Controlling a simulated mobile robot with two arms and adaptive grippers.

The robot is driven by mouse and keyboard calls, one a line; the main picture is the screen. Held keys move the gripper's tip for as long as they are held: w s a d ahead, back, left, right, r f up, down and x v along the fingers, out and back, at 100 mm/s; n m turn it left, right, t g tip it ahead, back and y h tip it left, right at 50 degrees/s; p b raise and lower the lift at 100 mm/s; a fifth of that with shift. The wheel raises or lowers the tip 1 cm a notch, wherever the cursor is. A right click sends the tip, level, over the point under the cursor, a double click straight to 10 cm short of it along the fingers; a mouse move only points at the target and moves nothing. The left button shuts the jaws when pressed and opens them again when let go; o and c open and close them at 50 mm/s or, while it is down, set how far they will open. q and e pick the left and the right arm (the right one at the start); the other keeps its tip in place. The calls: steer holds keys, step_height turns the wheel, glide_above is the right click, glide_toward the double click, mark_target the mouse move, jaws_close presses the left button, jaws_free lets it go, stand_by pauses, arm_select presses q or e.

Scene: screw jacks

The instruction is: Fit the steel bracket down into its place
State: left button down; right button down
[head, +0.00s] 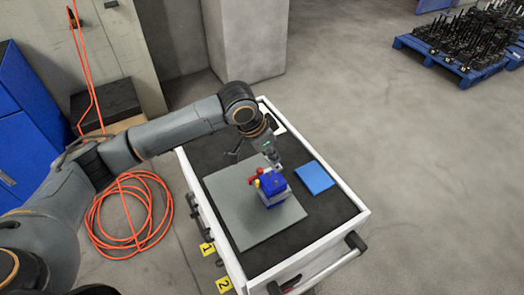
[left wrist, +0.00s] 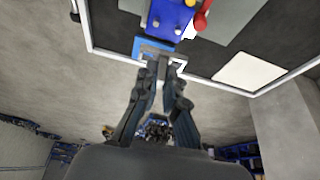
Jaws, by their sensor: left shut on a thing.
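My left gripper (head: 273,158) is above the cart, just behind the blue fixture (head: 272,188) in the head view. The fixture has red and yellow knobs and stands on a grey plate (head: 236,207). In the left wrist view my gripper's fingers (left wrist: 161,72) are shut on a small grey piece, the steel bracket (left wrist: 158,50). The bracket appears close to the near edge of the blue fixture (left wrist: 170,18); I cannot tell whether they touch. In the head view the bracket is too small to make out clearly. My right gripper is not in view.
A blue pad (head: 315,177) lies on the cart's black top, right of the fixture. The cart has a raised white rim (head: 332,247) and a handle (head: 355,242). A coiled orange hose (head: 130,215) lies on the floor at left. A blue pallet (head: 455,65) with black parts stands far right.

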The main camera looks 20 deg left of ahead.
mark_target(270, 163)
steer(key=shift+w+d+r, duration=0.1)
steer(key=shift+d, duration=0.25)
